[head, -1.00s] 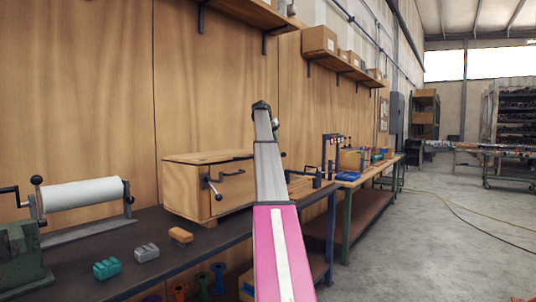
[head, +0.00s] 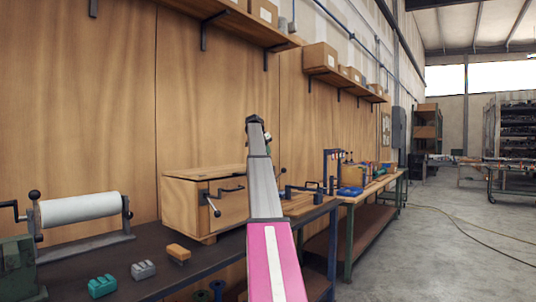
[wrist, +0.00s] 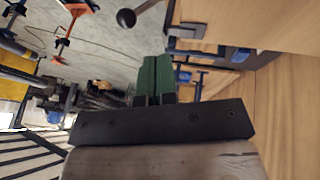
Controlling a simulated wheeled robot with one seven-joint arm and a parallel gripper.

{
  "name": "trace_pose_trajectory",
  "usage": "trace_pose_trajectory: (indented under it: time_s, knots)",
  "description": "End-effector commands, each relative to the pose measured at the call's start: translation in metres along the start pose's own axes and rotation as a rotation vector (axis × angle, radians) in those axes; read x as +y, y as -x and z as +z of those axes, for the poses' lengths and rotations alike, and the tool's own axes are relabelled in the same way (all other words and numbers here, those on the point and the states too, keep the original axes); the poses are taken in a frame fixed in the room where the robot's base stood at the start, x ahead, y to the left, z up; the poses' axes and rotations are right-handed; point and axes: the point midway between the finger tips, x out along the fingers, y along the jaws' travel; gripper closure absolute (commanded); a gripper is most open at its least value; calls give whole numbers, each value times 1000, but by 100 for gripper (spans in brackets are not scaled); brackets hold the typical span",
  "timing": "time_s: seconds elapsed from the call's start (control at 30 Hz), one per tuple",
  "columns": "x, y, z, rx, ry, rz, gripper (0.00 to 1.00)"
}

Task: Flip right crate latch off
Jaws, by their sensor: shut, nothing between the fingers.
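The wooden crate (head: 178,208) stands on the dark bench in the head view, its lid down. A left latch lever with a dark knob (head: 217,213) is on its front. A dark knob (head: 283,170) shows just right of my arm, probably the right latch; my arm hides the rest of that side. In the wrist view a dark ball knob on a thin rod (wrist: 126,18) is at the top, beyond and left of my gripper's tips. My gripper (wrist: 155,62) has its green fingers shut together, empty and apart from the knob. Crate wood (wrist: 298,105) fills the right side.
On the bench are a white roll on a stand (head: 80,209), a teal block (head: 102,287), a grey block (head: 143,270) and an orange-brown block (head: 179,253). A second bench (head: 350,182) stands beyond. Open floor (head: 440,250) lies to the right.

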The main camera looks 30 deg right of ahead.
Motion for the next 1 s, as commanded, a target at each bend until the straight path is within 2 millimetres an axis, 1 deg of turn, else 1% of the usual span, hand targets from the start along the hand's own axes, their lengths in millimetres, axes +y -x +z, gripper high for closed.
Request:
trace_pose_trajectory:
  time_s: [0.03, 0.3, 0.37, 0.5, 0.7, 1.0]
  knots:
    - [1, -12, 1, -1, 0, 1, 100]
    - [0, -62, 1, -2, 1, 1, 100]
    - [1, -72, 1, -2, 0, 1, 100]
    - [11, -90, 5, 0, 0, 0, 100]
    - [19, -104, 7, -1, 0, 1, 100]
    - [20, -106, 6, 0, 0, 0, 100]
